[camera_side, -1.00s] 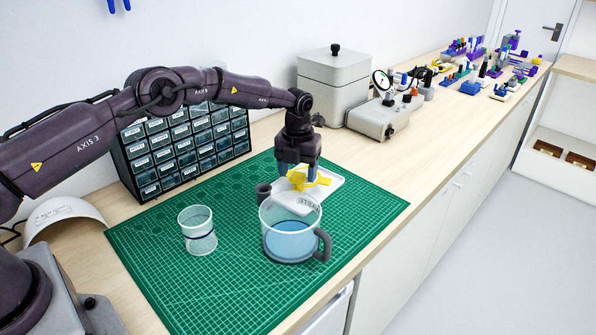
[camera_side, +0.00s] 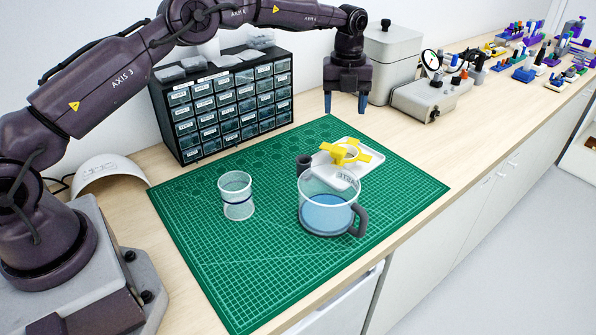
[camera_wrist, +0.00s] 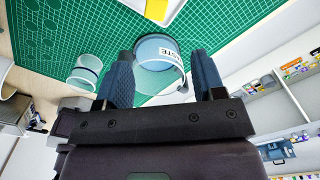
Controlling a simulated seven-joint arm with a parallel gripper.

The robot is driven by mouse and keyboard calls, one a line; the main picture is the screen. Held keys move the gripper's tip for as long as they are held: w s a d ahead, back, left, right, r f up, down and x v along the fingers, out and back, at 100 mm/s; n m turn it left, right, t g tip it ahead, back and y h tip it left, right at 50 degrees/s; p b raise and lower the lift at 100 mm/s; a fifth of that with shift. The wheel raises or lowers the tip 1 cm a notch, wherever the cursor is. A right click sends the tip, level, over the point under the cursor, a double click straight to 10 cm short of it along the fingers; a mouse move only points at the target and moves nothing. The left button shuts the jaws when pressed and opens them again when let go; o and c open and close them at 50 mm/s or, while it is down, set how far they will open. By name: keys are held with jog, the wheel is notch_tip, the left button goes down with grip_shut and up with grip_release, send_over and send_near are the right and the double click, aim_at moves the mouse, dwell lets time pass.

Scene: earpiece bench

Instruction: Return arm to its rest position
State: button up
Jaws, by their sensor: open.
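My gripper (camera_side: 345,103) hangs empty in the side view, its two blue fingers apart and pointing down. A yellow part (camera_side: 346,154) with arms sits on a white tray (camera_side: 350,181) on the mat, below and apart from my gripper. The wrist view shows a corner of the yellow part (camera_wrist: 156,10) at the top.
A clear mug of blue liquid (camera_side: 327,213), a clear cup (camera_side: 237,196) and a small dark cup (camera_side: 304,166) stand on the green mat (camera_side: 215,265). A drawer cabinet (camera_side: 226,105) stands behind. A grey box (camera_side: 391,66) and a dial instrument (camera_side: 425,98) are at right.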

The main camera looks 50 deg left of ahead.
jog(key=s+r+n+t, duration=0.2)
jog(key=s+r+n, duration=0.3)
jog(key=s+n, duration=0.3)
jog(key=s+d+r+n+t, duration=0.1)
jog(key=s+r+n, duration=0.5)
jog(key=s, duration=1.1)
jog(key=s+d+r+n+t, duration=0.1)
jog(key=s+r+n, duration=0.4)
jog(key=s+n, duration=0.7)
jog(key=shift+s+r+t, duration=0.35)
jog(key=shift+s+t, duration=0.1)
jog(key=shift+t, duration=0.35)
